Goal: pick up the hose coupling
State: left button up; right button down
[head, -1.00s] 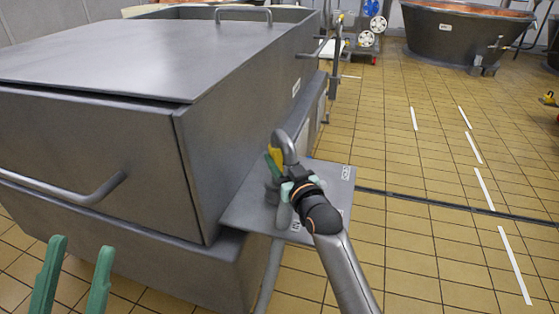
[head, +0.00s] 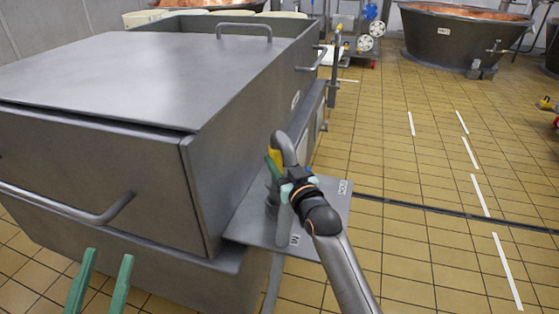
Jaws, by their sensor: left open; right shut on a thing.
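A grey bent pipe piece with a yellow part (head: 284,146), probably the hose coupling, stands over a small grey metal shelf (head: 252,222) at the side of the big grey tank. My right gripper (head: 281,182) is shut on it from the front right. The wrist and fingers hide much of its lower part, and I cannot tell whether it touches the shelf. My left gripper (head: 108,256) is open and empty in front of the tank at the lower left, with its two green fingers apart.
The grey lidded tank (head: 110,165) fills the left, with a bar handle (head: 75,212) on its front. Tiled floor (head: 410,250) with white dashes is clear at right. A copper-lined vat (head: 450,40) and a wheeled stand (head: 370,30) are at the back.

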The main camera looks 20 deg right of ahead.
aim_at(279, 145)
notch_tip(279, 145, up, 3)
jog(key=shift+f+p, duration=0.2)
jog(key=shift+p, duration=0.85)
jog(key=shift+r+p, duration=0.55)
jog(key=shift+p, duration=0.15)
jog(key=shift+r+p, duration=0.45)
pick_arm(q)
jog(key=s+f+n+g+y, duration=0.1)
jog(key=f+g+y, duration=0.1)
jog(key=f, duration=0.7)
jog(key=s+f+n+g+y, duration=0.1)
jog(key=f+n+g+y, duration=0.1)
jog(key=f+g, duration=0.3)
jog(key=s+a+f+n+g+y, duration=0.1)
jog(key=f+g, duration=0.3)
jog(key=f, duration=0.8)
jog(key=shift+s+f+n+y, duration=0.2)
jog(key=shift+f+n+y, duration=0.15)
jog(key=shift+n+y, duration=0.35)
pick_arm(e)
jog(key=shift+r, duration=0.1)
